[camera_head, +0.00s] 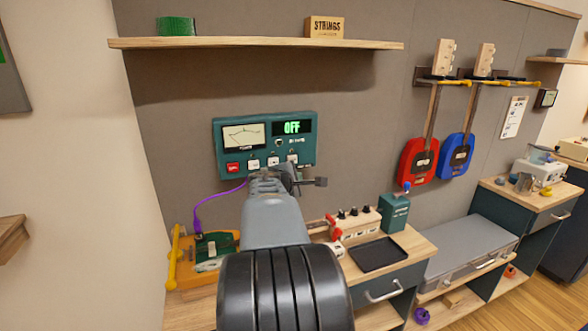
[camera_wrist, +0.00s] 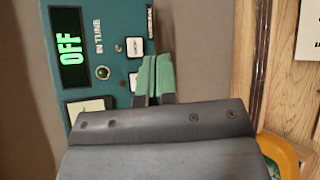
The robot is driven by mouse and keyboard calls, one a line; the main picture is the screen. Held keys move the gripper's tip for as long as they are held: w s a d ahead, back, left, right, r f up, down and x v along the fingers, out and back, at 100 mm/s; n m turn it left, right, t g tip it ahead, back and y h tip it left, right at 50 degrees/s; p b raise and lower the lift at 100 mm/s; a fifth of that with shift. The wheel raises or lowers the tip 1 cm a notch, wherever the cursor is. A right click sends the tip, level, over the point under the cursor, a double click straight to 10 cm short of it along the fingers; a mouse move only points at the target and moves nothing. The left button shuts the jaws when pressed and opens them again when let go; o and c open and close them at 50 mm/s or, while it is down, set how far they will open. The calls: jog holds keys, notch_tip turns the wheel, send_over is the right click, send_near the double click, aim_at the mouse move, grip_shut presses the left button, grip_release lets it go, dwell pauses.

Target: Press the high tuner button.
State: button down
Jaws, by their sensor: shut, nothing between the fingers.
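The teal tuner panel (camera_head: 220,150) is fixed to the grey wall, with a needle meter (camera_head: 244,136) and a green "OFF" display (camera_head: 292,128). A red button (camera_head: 233,168) and several white buttons, one of them here (camera_head: 253,164), line its lower part. Their labels are too small to read, so I cannot tell which is high. My gripper (camera_head: 290,176) is at the panel's lower right and partly hides that end of the row. In the wrist view my green fingertips (camera_wrist: 155,60) are together and empty, beside a white button (camera_wrist: 135,46) and overlapping another (camera_wrist: 134,80). Contact cannot be told.
A purple cable (camera_head: 215,197) runs from the panel to an orange-and-green device (camera_head: 208,250) on the bench. A row of knobbed boxes (camera_head: 355,224) and a black tray (camera_head: 378,254) lie below right. A shelf (camera_head: 250,42) is above; red (camera_head: 418,160) and blue (camera_head: 456,157) guitars hang right.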

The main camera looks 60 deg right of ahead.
aim_at(296, 162)
jog(key=shift+n+h, duration=0.4)
jog(key=shift+n, duration=0.4)
jog(key=d, duration=0.1)
jog(key=s+d, duration=0.2)
jog(key=d, duration=0.1)
jog(key=shift+w, duration=0.1)
jog(key=shift+w+d+p, duration=0.6)
jog(key=shift+w+d, duration=0.3)
jog(key=shift+w, duration=0.3)
jog(key=shift+w+d+p, duration=0.55)
jog(key=shift+w+d, duration=0.3)
jog(key=shift+w, duration=0.3)
jog(key=shift+w+d+p, duration=0.6)
jog(key=shift+w+d, duration=0.3)
jog(key=shift+w, duration=0.3)
jog(key=shift+w+d, duration=0.1)
jog(key=shift+w, duration=0.05)
jog(key=shift+w+d, duration=0.15)
jog(key=shift+w, duration=0.1)
